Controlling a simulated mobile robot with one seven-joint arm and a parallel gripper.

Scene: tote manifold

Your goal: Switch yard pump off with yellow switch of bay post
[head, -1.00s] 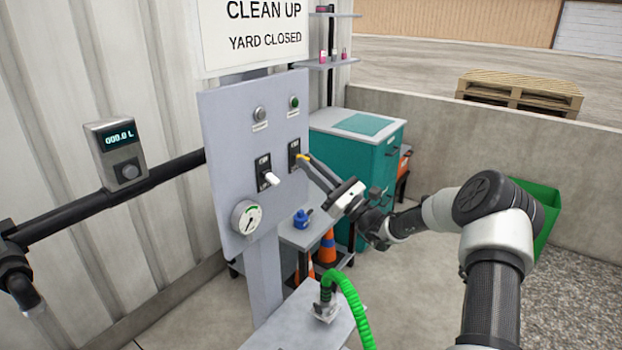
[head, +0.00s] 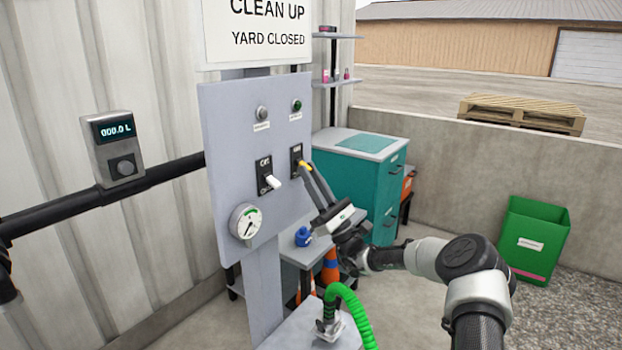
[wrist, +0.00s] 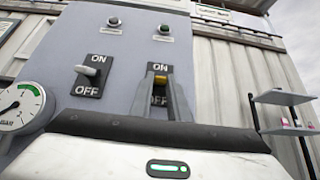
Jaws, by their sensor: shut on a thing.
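The grey bay post panel (head: 220,130) stands left of my gripper and carries two black switch plates. The yellow switch (wrist: 160,77) is on the right plate, between its ON and OFF labels; OFF is partly hidden by my fingers. In the head view the yellow tip (head: 304,165) shows at my fingertips. My gripper (wrist: 161,88) is shut on the yellow switch, reaching up to it from below. The left plate has a white switch (wrist: 85,71). A dark green lamp (head: 297,105) sits above the yellow switch, a grey lamp (head: 262,113) above the white one.
A gauge (head: 246,221) is low on the panel. A green hose (head: 352,308) rises from a stand below. A small table with a blue item (head: 303,237) and a teal cabinet (head: 345,185) are behind my gripper. A green bin (head: 535,240) stands at right.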

